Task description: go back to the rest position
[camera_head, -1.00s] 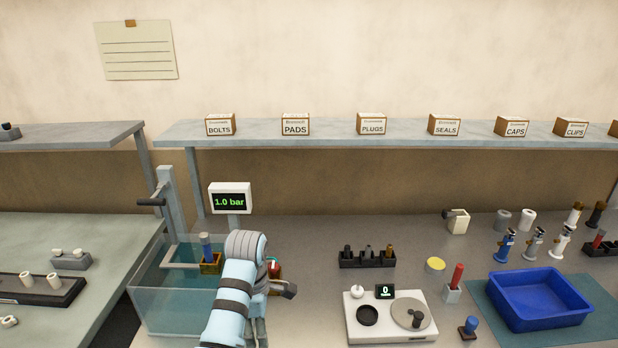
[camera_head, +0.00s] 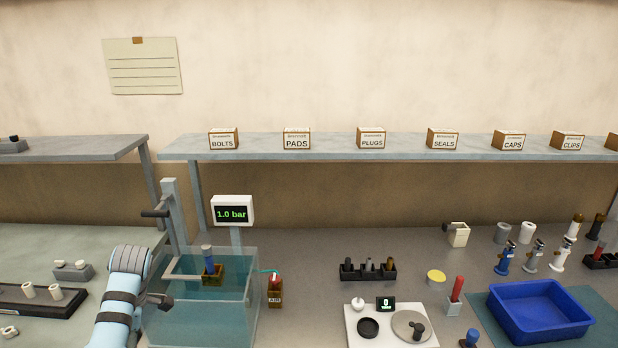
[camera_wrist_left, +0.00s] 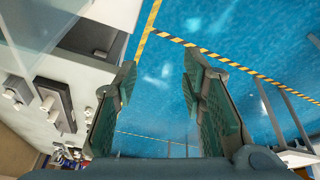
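My left arm comes in at the lower left of the head view. My right gripper is in neither view.
A blue and brass piece (camera_head: 212,268) hangs in the tank beneath a grey post. The scale (camera_head: 390,335), a black rack (camera_head: 367,271) and a blue tray (camera_head: 540,308) lie further right. A side bench (camera_head: 60,245) is at left.

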